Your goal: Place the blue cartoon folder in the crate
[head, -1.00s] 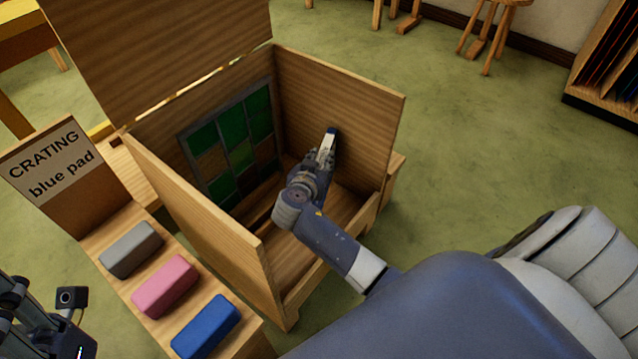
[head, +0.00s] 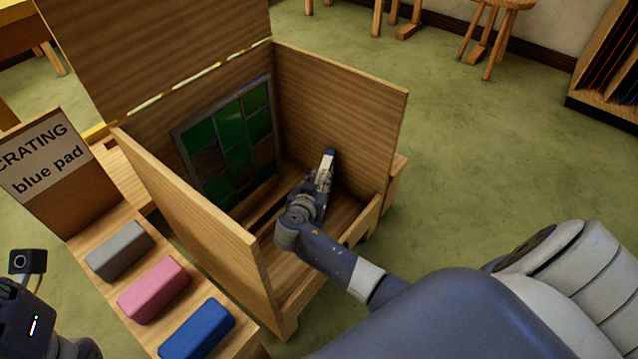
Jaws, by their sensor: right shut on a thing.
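The wooden crate (head: 338,88) stands open in the middle, its lid raised at the back left. My right gripper (head: 327,168) is inside it, near the right wall and apart from the leaded panel. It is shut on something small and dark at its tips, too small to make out. A green and brown leaded panel (head: 229,140) stands upright inside, by the crate's back left wall. I see no blue cartoon folder. A blue pad (head: 198,329) lies on the bench. Part of my left arm shows at the lower left; its fingers are out of view.
The bench (head: 104,228) left of the crate also bears a grey pad (head: 120,250) and a pink pad (head: 153,290). A sign (head: 50,165) there reads "CRATING blue pad". A rack (head: 606,75) and a stool (head: 497,30) stand right. Green floor is clear between.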

